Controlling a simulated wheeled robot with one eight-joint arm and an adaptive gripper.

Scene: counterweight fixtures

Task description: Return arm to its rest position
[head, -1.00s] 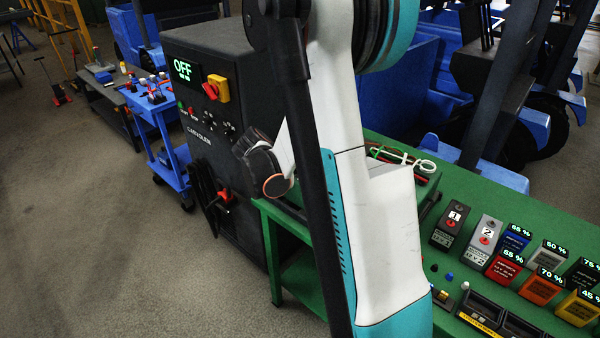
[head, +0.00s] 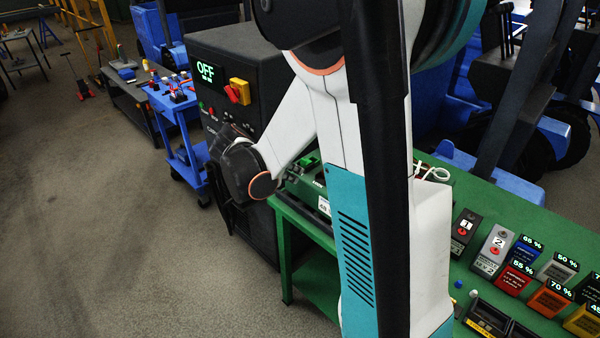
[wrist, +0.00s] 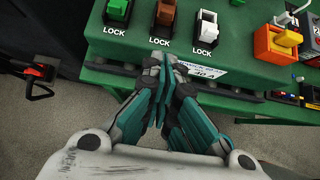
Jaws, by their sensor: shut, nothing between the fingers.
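My arm, white, teal and black, stands tall across the middle of the head view and hides part of the green bench (head: 520,202). Its folded elbow is near the dark cabinet. The head view does not clearly show my fingers. In the wrist view my gripper (wrist: 167,62) is shut, with its teal and grey fingers together and nothing between them. The fingertips are in front of the green panel's edge, below a row of switches marked LOCK: a green one (wrist: 117,12), a brown one (wrist: 165,14) and a white one (wrist: 207,28).
A dark cabinet (head: 240,60) with an OFF display stands behind my arm. A blue cart (head: 178,120) is to its left. Several labelled battery-like blocks, one of them orange (head: 549,299), sit on the bench at right. The floor at left is clear.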

